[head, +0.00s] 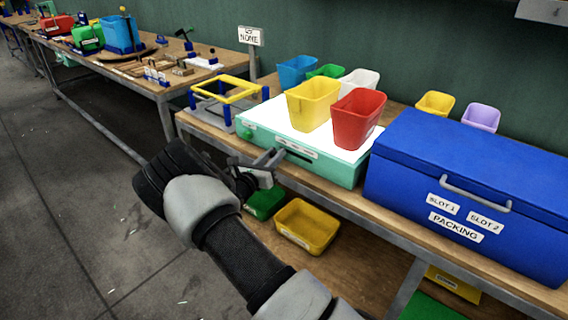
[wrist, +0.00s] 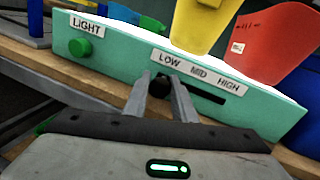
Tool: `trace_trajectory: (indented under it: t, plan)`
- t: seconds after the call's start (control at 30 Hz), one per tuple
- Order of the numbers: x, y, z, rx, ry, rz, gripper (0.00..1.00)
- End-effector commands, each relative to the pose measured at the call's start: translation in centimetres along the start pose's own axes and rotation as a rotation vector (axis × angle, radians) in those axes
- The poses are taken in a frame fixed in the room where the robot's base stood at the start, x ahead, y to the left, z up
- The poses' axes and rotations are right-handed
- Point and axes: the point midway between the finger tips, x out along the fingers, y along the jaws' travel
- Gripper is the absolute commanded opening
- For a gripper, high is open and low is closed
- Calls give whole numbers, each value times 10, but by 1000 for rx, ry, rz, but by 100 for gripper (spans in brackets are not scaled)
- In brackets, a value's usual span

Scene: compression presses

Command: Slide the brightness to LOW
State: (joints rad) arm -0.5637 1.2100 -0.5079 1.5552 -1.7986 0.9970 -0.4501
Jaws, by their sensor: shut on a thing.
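The teal light box (head: 336,172) has a glowing white top and stands on the workbench. In the wrist view its front (wrist: 120,52) carries a LIGHT label, a green round knob (wrist: 80,47) and a strip (wrist: 198,71) reading LOW, MID, HIGH. A dark slot (wrist: 206,96) runs below the strip. The black slider knob (wrist: 161,84) sits at the slot's left end, below LOW. My gripper (wrist: 164,92) is shut on this knob, a finger on each side. In the head view my gripper (head: 272,158) is at the box's front; the knob is hidden there.
Yellow (head: 313,103) and red (head: 357,118) bins stand on the lit top. A blue PACKING chest (head: 405,185) is close on the right, and a yellow frame on blue posts (head: 226,89) on the left. Bins sit on the lower shelf (head: 265,262).

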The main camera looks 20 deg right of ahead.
Motion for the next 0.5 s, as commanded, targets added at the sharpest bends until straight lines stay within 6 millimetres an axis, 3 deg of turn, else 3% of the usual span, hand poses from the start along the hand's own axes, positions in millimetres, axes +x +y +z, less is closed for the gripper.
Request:
trace_trajectory:
  t: [0.27, 0.3, 0.4, 0.5]
  plan:
    - [0, 5, 3, 2, -1, 10, 0]
    - [0, 5, 3, 2, -1, 10, 29]
    - [0, 5, 3, 2, -1, 10, 43]
    - [0, 4, 2, 2, -1, 8, 43]
